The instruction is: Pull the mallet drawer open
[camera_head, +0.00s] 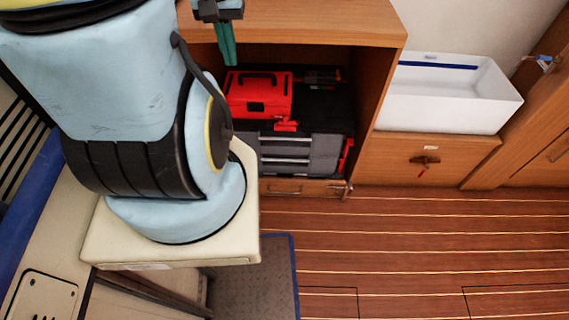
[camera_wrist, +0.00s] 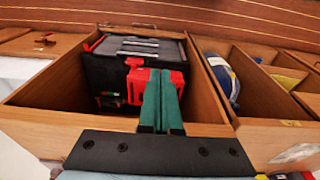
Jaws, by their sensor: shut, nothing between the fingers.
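No mallet shows, and I cannot tell for sure which drawer is the mallet drawer. A wooden drawer front (camera_head: 395,165) under the white basin has a small, unreadable label and a dark brown handle (camera_head: 425,160) with a red piece hanging from it. It looks closed. Another low front with a metal handle (camera_head: 284,190) lies under the open cabinet and also looks closed. My gripper (camera_head: 229,62) has green fingers, shut and empty, at the cabinet's upper opening. In the wrist view my gripper (camera_wrist: 162,75) points toward the cabinet's inside, apart from both handles.
The open cabinet (camera_head: 320,22) holds a red case (camera_head: 258,95) and a grey-black toolbox (camera_head: 299,152). A white basin (camera_head: 445,105) stands right of it. In the wrist view, compartments at right hold a blue roll (camera_wrist: 222,78). The striped floor (camera_head: 400,250) in front is clear.

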